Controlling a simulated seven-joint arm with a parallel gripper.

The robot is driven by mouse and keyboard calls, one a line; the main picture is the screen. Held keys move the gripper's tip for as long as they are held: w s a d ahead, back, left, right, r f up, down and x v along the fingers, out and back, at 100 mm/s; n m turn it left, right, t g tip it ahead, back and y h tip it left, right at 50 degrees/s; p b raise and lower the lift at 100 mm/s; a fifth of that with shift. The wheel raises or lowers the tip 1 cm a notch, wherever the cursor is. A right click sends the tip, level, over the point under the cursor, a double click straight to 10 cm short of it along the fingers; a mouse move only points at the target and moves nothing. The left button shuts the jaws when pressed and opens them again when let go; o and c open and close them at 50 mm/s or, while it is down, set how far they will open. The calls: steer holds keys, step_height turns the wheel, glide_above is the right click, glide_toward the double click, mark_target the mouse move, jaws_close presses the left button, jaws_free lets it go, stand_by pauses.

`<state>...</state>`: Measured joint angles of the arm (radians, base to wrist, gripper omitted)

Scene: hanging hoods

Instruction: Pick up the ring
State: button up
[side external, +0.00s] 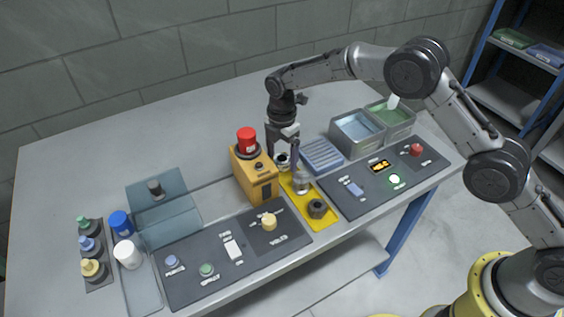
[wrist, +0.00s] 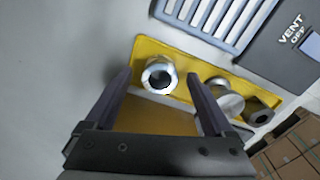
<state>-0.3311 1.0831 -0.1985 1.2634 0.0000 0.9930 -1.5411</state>
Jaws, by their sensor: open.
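A yellow plate (side external: 320,223) on the table carries three small round parts in a row, and it also shows in the wrist view (wrist: 150,112). The one at the far end is a silver ring-like part (wrist: 159,76) with a dark centre. Beside it stand a silver knob-like part (wrist: 224,97) and a dark nut-shaped part (side external: 317,208). I cannot tell for sure which one the task calls the ring. My gripper (wrist: 157,78) is open, pointing down over the far end of the plate. In the wrist view the silver ring-like part appears between the fingertips; contact cannot be told.
An orange box (side external: 252,178) with a red cylinder (side external: 247,140) on top stands close left of my gripper. A slatted blue block (side external: 322,155) and open bins (side external: 357,132) are close right. Dark control panels (side external: 185,272) flank the plate. The table's back left is clear.

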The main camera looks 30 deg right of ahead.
jaws_close()
steer(key=shift+r, duration=0.15)
